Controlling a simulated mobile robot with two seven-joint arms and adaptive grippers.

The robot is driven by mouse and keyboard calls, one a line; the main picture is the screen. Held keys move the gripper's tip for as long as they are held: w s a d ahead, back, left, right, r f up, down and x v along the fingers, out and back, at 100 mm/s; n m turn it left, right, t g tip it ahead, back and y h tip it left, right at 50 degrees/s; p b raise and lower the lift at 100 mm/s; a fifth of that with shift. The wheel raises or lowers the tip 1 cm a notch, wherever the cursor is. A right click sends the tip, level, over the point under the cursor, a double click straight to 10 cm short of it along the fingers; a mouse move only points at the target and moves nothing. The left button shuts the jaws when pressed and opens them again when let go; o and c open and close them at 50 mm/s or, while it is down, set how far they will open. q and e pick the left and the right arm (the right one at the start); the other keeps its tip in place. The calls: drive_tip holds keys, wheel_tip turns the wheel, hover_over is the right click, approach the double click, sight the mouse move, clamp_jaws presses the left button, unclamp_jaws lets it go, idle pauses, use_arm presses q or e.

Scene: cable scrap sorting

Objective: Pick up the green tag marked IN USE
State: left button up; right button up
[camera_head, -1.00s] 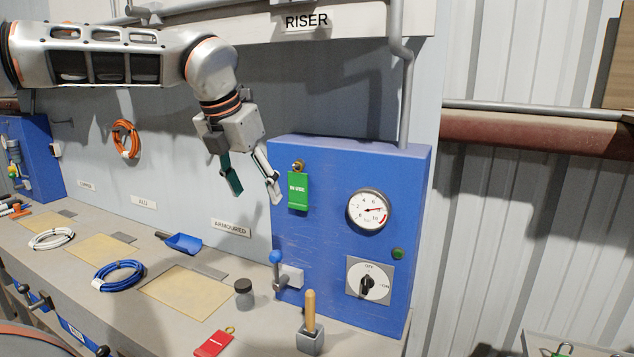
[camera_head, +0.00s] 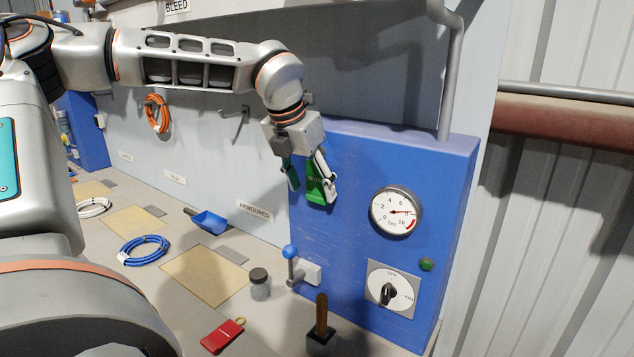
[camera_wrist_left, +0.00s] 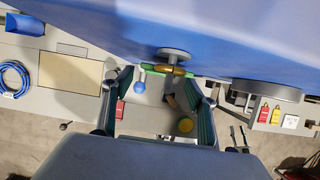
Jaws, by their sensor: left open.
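The green tag (camera_head: 316,191) hangs on the front of the blue cabinet, partly hidden by my gripper, so its lettering is mostly covered. In the left wrist view it is a thin green edge (camera_wrist_left: 150,67) seen from above, with a brass ring (camera_wrist_left: 180,71) on a grey peg (camera_wrist_left: 174,53). My left gripper (camera_head: 309,184) is open at the tag, one finger to its left and one overlapping its right side in the head view. In the wrist view the fingertips (camera_wrist_left: 161,77) lie near the tag's two ends; contact is not clear. My right gripper is not in view.
The blue cabinet (camera_head: 345,240) carries a gauge (camera_head: 396,212), a rotary switch (camera_head: 391,289) and a blue-knobbed lever (camera_head: 290,252). On the bench below are a jar (camera_head: 260,284), a red tag (camera_head: 222,336), a wooden-handled tool (camera_head: 321,318) and blue cable (camera_head: 144,250).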

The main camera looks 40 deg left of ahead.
use_arm(q)
drive_tip(key=shift+x, duration=0.95)
drive_tip(key=shift+w, duration=0.1)
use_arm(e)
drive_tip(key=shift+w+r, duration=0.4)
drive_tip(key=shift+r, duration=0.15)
use_arm(q)
drive_tip(key=c, duration=0.9)
drive_tip(key=shift+c, duration=0.2)
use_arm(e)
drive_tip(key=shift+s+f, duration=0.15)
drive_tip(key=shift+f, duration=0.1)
use_arm(q)
drive_tip(key=shift+r, duration=0.15)
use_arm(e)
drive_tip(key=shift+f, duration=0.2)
